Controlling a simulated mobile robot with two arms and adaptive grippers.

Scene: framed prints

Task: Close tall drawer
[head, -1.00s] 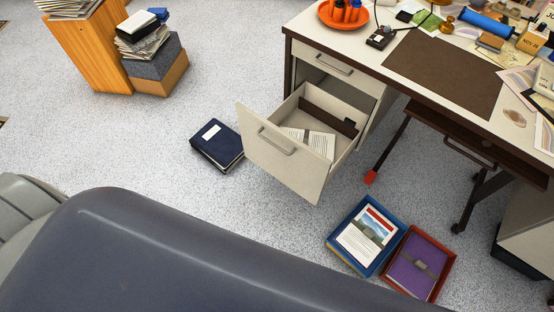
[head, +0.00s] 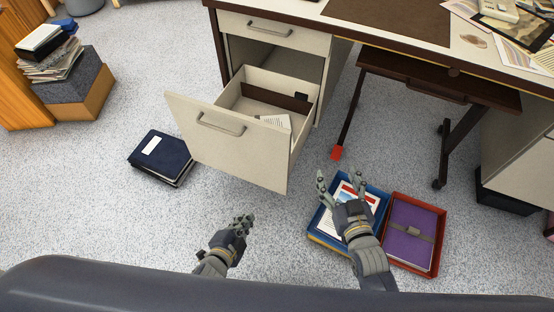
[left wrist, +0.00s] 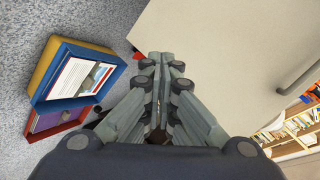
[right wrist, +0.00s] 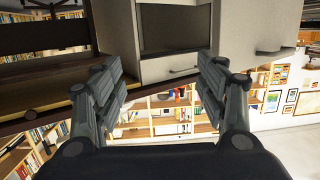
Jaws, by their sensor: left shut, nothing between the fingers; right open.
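The tall drawer (head: 228,140) of the desk is pulled far out, its pale front with a grey bar handle (head: 221,124) facing me. A divider and some papers (head: 276,127) show inside it. My left gripper (head: 243,222) is shut and empty, below and in front of the drawer front, apart from it. In the left wrist view the drawer front (left wrist: 225,50) fills the upper right, beyond the shut fingers. My right gripper (head: 341,181) is open and empty, right of the drawer, over the blue tray in the head view.
A dark blue binder (head: 161,157) lies on the floor left of the drawer. A blue tray (head: 317,226) and a red tray (head: 437,240) sit on the floor at right. A shallow closed drawer (head: 272,31) is above.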

